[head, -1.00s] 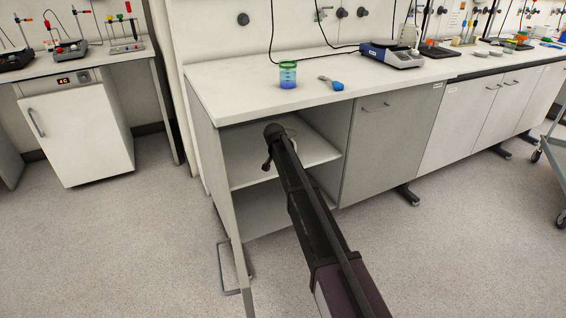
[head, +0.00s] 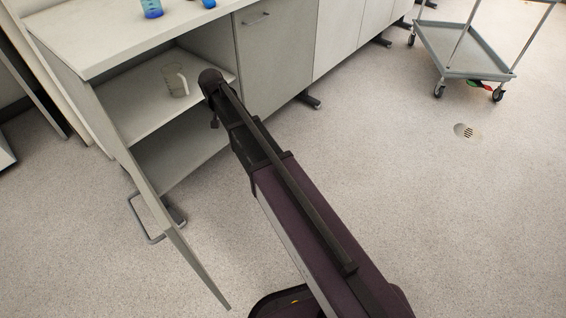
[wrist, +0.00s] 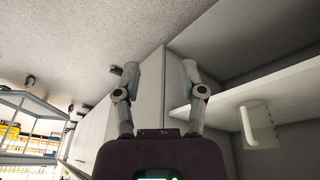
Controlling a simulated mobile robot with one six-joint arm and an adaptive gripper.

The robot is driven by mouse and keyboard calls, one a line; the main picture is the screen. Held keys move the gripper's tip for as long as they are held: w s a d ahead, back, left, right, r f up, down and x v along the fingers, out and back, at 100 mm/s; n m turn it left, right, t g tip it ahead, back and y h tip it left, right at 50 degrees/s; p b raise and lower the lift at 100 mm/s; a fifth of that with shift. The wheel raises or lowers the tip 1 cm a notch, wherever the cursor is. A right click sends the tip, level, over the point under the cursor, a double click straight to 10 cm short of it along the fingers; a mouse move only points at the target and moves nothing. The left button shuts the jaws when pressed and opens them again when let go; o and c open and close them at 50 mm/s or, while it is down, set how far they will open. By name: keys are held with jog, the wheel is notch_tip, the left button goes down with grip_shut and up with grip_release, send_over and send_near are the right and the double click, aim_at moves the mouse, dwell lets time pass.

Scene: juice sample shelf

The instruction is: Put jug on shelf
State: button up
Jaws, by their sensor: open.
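A clear jug (head: 175,81) with a pale handle stands upright on the middle shelf board (head: 135,110) of the open cabinet in the head view. The wrist view appears upside down and shows the jug (wrist: 262,128) at the right, against the shelf board (wrist: 222,108). My gripper (wrist: 160,68) is open and empty, its two fingers wide apart. It is to one side of the jug and does not touch it. In the head view my arm's end is right of the jug, near the cabinet opening; the fingers are hidden there.
The cabinet door (head: 165,215) stands open at the left with a metal handle. The bench top (head: 110,35) above holds a blue-filled beaker (head: 152,8). A grey trolley (head: 465,55) stands at the upper right. The floor at the right is largely clear.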

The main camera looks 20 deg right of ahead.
jog(key=s+d+n+g, duration=0.1)
jog(key=s+d, duration=0.3)
jog(key=s, duration=0.4)
jog(key=s+d+n, duration=0.1)
jog(key=s+d, duration=0.4)
jog(key=s, duration=0.4)
jog(key=s+d+g+y, duration=0.1)
jog(key=s+d, duration=0.4)
jog(key=s, duration=0.3)
jog(key=shift+s+f+n+g, duration=0.25)
jog(key=shift+s+n+g, duration=0.05)
jog(key=shift+s+n, duration=0.1)
